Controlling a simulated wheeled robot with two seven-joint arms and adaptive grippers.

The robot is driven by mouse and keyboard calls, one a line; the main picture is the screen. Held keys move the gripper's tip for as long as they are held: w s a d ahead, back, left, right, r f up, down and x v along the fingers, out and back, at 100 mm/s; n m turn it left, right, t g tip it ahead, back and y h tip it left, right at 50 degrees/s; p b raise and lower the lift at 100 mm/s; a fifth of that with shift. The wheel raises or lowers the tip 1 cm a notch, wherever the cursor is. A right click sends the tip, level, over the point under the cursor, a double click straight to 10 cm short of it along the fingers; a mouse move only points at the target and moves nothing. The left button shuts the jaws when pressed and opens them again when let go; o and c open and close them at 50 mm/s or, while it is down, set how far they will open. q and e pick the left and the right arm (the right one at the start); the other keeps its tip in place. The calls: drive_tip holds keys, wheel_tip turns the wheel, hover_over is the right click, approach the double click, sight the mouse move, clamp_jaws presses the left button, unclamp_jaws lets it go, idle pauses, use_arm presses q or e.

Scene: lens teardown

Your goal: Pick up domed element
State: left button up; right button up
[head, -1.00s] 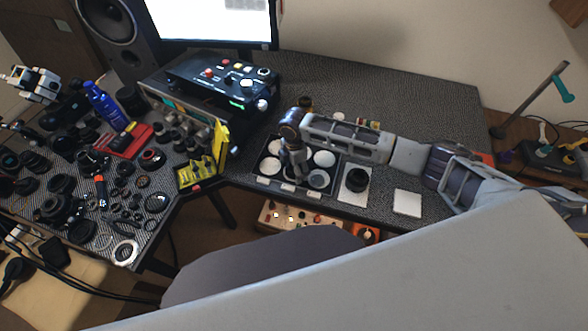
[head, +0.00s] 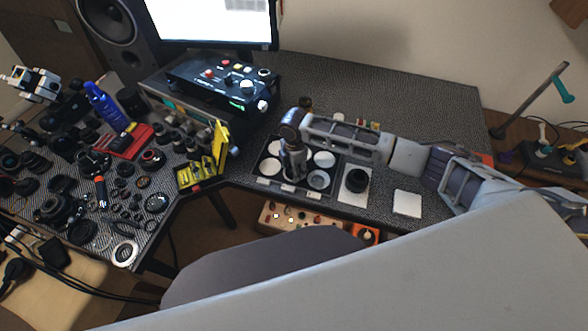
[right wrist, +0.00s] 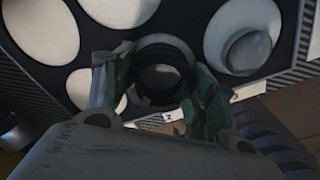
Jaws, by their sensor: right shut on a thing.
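My right gripper (head: 291,180) points down over the front middle of a black tray (head: 341,168) with round white recesses. In the right wrist view my right gripper (right wrist: 158,92) has its fingers on both sides of a dark ring-shaped piece (right wrist: 160,50) and is shut on it. The piece has a dark round middle; I cannot tell a dome on it, so I am not sure it is the domed element. A grey glassy disc (right wrist: 246,51) lies in the recess to its right, also seen in the head view (head: 319,179). My left gripper is not in view.
A white pad with a black round part (head: 356,180) and a bare white pad (head: 407,203) lie right of the tray. A black control box (head: 222,84) and yellow holder (head: 200,172) stand left. Many lens parts cover the left bench.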

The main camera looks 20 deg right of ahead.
drive_tip(key=shift+r, duration=0.1)
wheel_tip(320, 180, up, 10)
idle(0.6)
drive_tip(key=shift+m, duration=0.4)
idle(0.5)
